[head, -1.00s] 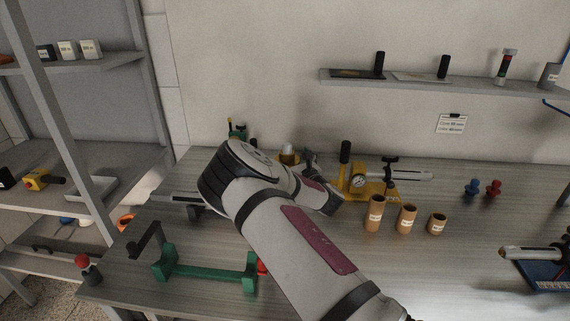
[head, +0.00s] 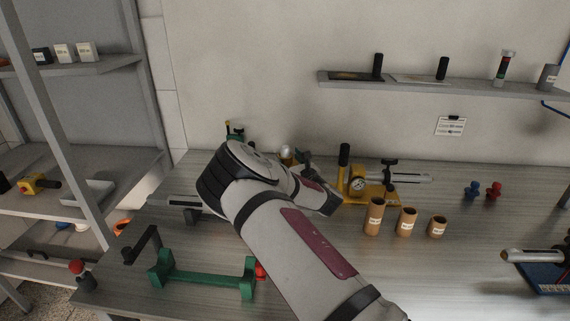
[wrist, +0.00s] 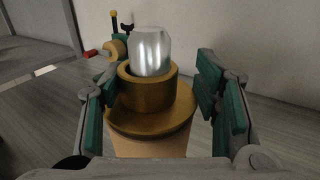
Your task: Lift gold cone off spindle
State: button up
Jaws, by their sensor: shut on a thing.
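The gold cone (wrist: 148,95) is a stepped brass-coloured piece with a wide flange and a narrower collar. The silver rounded spindle end (wrist: 153,50) sticks up through its collar. A tan cylinder (wrist: 150,146) shows under the flange. My gripper (wrist: 155,108) has its green-padded fingers on either side of the flange and is shut on the cone. In the head view, a bit of the gold cone (head: 287,160) and the silver tip show behind my arm, beside the dark gripper (head: 305,162); the rest is hidden.
A yellow device with a gauge (head: 358,184) stands just right of my gripper. Several tan tubes (head: 374,217) stand in front of it. A green stand (head: 205,275) lies at the front left. A wall shelf (head: 430,84) runs above.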

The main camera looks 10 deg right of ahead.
aim_at(284, 147)
jog(key=shift+a+y, duration=0.3)
jog(key=shift+a, duration=0.35)
jog(key=shift+w+a+r+p, duration=0.1)
jog(key=shift+r+p, duration=0.4)
jog(key=shift+r, duration=0.75)
jog(key=shift+r+p, duration=1)
jog(key=shift+r, duration=1.35)
jog(key=shift+c, duration=0.6)
jog(key=shift+r, duration=0.1)
jog(key=shift+r+p, duration=0.45)
jog(key=shift+r, duration=0.65)
jog(key=shift+d+r+p, duration=0.2)
jog(key=shift+d+r, duration=0.05)
jog(key=shift+r, duration=0.35)
jog(key=shift+d+r+p, duration=0.2)
jog(key=shift+d+r, duration=0.05)
jog(key=shift+r, duration=0.35)
